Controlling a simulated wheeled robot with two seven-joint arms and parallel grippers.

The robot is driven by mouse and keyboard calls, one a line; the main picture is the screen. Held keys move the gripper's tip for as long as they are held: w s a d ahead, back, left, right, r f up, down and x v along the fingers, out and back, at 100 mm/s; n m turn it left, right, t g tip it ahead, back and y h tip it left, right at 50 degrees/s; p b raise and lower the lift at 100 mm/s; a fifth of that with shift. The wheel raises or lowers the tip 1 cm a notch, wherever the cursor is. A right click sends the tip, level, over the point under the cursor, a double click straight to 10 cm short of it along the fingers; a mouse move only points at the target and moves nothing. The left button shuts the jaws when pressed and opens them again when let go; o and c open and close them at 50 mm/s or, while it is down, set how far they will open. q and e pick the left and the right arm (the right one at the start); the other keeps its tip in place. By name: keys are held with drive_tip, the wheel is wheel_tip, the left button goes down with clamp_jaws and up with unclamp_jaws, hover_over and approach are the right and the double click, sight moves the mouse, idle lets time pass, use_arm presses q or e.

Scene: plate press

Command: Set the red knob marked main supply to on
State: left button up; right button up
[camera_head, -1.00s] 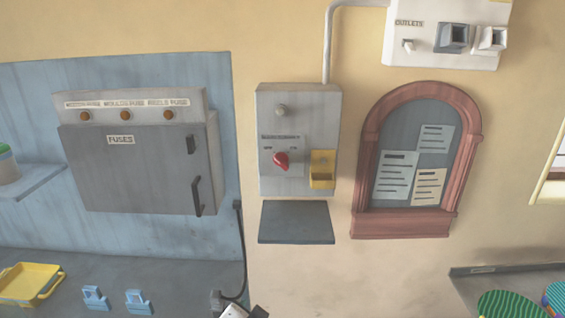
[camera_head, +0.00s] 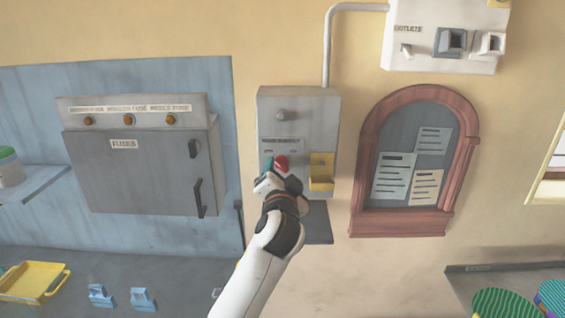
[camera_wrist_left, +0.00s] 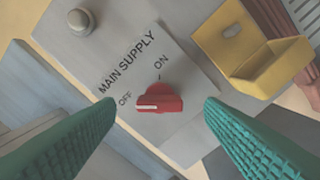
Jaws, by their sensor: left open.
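The red knob (camera_head: 281,163) is on the grey main supply box (camera_head: 298,104) on the wall. In the left wrist view the red knob (camera_wrist_left: 159,99) sits on a label plate reading MAIN SUPPLY, with OFF at lower left and ON above. Its white pointer line lies on the knob's left side, towards OFF. My left gripper (camera_head: 275,166) is in front of the box. In the left wrist view its green fingers (camera_wrist_left: 160,130) are open, one on each side of the knob, with gaps between. My right gripper is not in view.
A yellow holder (camera_head: 321,172) is fixed right of the knob, and a round grey button (camera_head: 281,116) sits above it. A dark shelf (camera_head: 320,224) is below the box. A grey fuse cabinet (camera_head: 140,170) is to the left, a framed notice board (camera_head: 414,160) to the right.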

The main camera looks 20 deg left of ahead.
sight(283, 166)
use_arm(q)
drive_tip(key=shift+p+x, duration=0.35)
drive_tip(key=shift+x, duration=1.65)
drive_tip(key=shift+c, duration=0.4)
drive_tip(key=c, duration=0.9)
